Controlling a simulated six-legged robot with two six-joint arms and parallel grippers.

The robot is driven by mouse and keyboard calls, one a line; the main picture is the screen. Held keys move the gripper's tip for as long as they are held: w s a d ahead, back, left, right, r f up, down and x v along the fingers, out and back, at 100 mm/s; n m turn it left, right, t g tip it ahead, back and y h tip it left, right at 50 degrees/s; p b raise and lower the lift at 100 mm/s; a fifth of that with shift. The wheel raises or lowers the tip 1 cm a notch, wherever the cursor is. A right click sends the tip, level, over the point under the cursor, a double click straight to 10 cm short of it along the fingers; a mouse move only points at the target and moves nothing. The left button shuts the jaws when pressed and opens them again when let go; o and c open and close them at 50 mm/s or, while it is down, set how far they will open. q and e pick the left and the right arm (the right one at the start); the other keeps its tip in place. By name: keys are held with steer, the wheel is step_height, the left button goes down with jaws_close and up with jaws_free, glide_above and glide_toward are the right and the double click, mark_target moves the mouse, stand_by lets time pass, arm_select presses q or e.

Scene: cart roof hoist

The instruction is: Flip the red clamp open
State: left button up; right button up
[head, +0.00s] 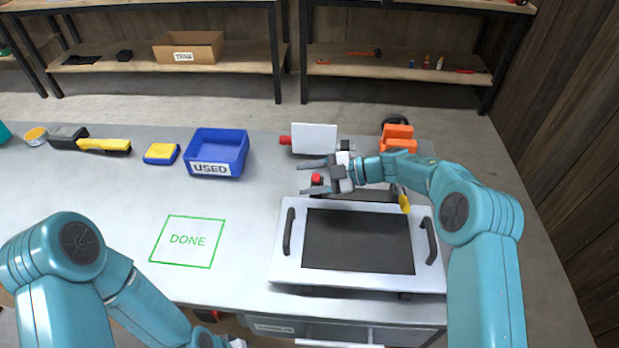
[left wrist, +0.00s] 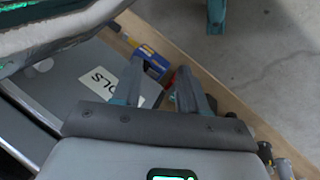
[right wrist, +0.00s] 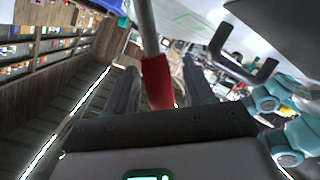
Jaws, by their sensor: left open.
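The red clamp handle (right wrist: 158,82) is on a grey rod and stands between the two fingers of my right gripper (right wrist: 160,70) in the right wrist view. The fingers are open, with a gap on each side of the handle. In the head view my right gripper (head: 302,178) is behind the white panel, pointing left, with the red clamp end (head: 317,179) between its fingers. The clamp's base is hidden.
A white panel (head: 284,268) with a dark centre and black handles lies at the bench's front right. A white plate (head: 314,138) and an orange object (head: 398,137) stand behind. A blue USED bin (head: 230,143) is left of them. The bench around the green DONE square (head: 187,241) is clear.

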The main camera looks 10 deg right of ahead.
steer(key=b+v, duration=0.1)
steer(key=v, duration=1.5)
steer(key=shift+d, duration=0.15)
steer(key=shift+r, duration=0.1)
